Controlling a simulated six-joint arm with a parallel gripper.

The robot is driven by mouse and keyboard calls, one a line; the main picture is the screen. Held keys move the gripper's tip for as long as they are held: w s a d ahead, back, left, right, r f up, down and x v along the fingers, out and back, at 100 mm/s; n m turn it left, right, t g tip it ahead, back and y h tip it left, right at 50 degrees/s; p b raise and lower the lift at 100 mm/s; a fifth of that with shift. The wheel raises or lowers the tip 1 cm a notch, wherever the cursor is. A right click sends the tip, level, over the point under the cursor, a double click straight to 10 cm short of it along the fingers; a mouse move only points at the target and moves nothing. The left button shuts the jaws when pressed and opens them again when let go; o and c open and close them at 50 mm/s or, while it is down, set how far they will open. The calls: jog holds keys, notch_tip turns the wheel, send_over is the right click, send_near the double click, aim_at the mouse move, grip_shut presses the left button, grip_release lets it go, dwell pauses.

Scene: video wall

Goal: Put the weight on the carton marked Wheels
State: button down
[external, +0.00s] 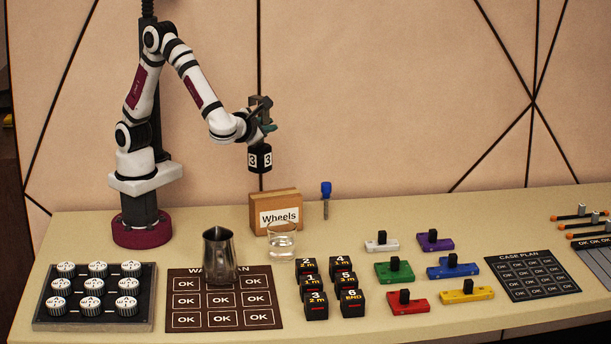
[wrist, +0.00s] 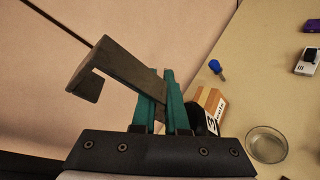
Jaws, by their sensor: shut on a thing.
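The weight (external: 260,158) is a black block with white "3" labels and a grey metal hook above it. My gripper (external: 262,129) is shut on the grey hook part, and the block hangs below, in the air. In the wrist view the grey hook (wrist: 120,70) stands between the teal fingers (wrist: 165,105), and the block is mostly hidden behind them. The brown carton marked Wheels (external: 264,203) stands on the table below the weight, with a clear gap between them. The carton also shows in the wrist view (wrist: 208,97), partly hidden by the block.
A glass of water (external: 282,243) stands close in front of the carton. A blue-handled screwdriver (external: 326,190) is upright to its right. A metal jug (external: 219,255) stands front left on a plan board. Several numbered black cubes (external: 316,305) are in front. The wall is close behind.

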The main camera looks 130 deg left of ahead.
jog(key=shift+s+d, duration=0.1)
jog(key=shift+s, duration=0.2)
jog(key=s+a+f, duration=0.3)
jog(key=a+f, duration=0.7)
jog(key=f, duration=0.1)
jog(key=shift+s+a, duration=0.3)
jog(key=shift+a, duration=0.1)
jog(key=c, duration=0.9)
grip_release()
jog(key=shift+f, duration=0.1)
jog(key=shift+c, duration=0.2)
